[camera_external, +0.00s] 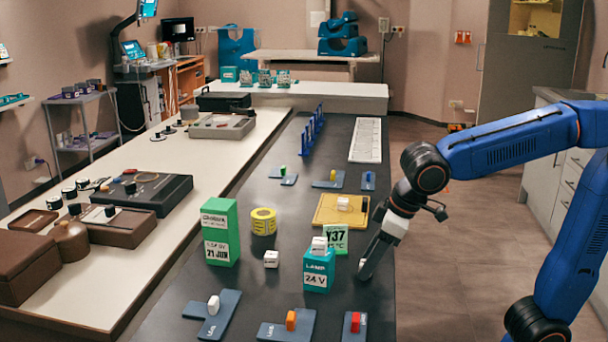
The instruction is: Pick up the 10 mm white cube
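Several white blocks are in view, and I cannot tell by size alone which is the 10 mm cube. A very small white block (362,263) shows at the left edge of my fingertips; whether it is between them or beside them is unclear. A larger white cube (271,259) sits on the dark table, left of the teal lamp box (318,273). Another white cube (319,245) rests on top of that box. A further white block (343,203) lies on the yellow board. My gripper (367,270) points down at the table's right side, its finger gap hidden.
A green box (220,232) and a yellow roll (263,222) stand left of the lamp box. A green Y37 card (335,239) stands behind it. Blue-grey holders with coloured pieces (287,329) line the front. The dark table's right edge (395,300) is close to my gripper.

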